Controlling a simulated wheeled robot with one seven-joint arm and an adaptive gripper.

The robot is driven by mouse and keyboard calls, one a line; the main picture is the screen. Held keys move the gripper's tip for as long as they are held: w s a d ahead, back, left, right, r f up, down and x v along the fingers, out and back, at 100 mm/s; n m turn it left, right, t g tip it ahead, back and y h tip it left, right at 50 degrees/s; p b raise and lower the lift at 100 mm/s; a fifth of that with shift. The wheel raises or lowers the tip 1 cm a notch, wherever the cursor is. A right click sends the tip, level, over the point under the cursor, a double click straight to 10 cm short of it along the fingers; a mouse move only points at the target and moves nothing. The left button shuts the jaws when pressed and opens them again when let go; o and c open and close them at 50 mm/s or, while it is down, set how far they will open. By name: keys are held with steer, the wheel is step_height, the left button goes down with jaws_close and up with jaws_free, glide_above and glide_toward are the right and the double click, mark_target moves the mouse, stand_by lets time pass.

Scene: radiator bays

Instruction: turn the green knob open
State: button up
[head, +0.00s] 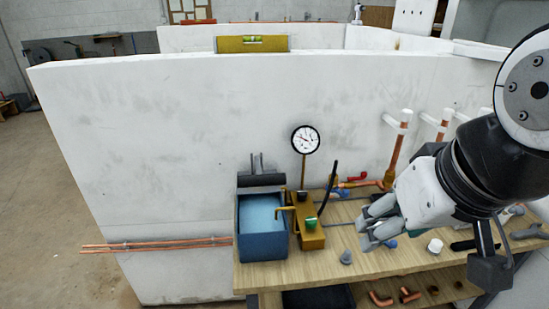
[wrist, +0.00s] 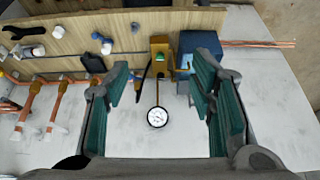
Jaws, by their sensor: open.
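The green knob (head: 311,224) sits on top of a brass block (head: 312,243) at the front of the wooden bench. It also shows in the wrist view (wrist: 161,55), near the middle and above the gauge. My gripper (head: 370,228) is open and empty, to the right of the knob in the head view and apart from it. In the wrist view the teal-padded fingers of my gripper (wrist: 161,78) stand wide apart, with the block and knob between and beyond them. A second, dark knob (head: 302,196) sits behind the green one.
A round gauge (head: 305,139) rises on a brass stem behind the block. A blue water tank (head: 262,226) stands close left, and a black lever (head: 328,188) leans close right. A white wall (head: 190,140) stands behind.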

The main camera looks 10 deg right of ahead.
steer(key=w+a+f+m+g+y, duration=0.1)
steer(key=w+m+y, duration=0.1)
steer(key=w+m, duration=0.6)
steer(key=m+g+y, duration=0.1)
steer(key=m, duration=1.8)
glide_above(312, 219)
steer(key=s+d, duration=0.4)
step_height(312, 219, down, 20)
steer(key=x, duration=1.3)
steer(key=shift+s+a, duration=0.1)
steer(key=shift+a, duration=0.15)
steer(key=shift+c, duration=0.2)
steer(key=c, duration=1.1)
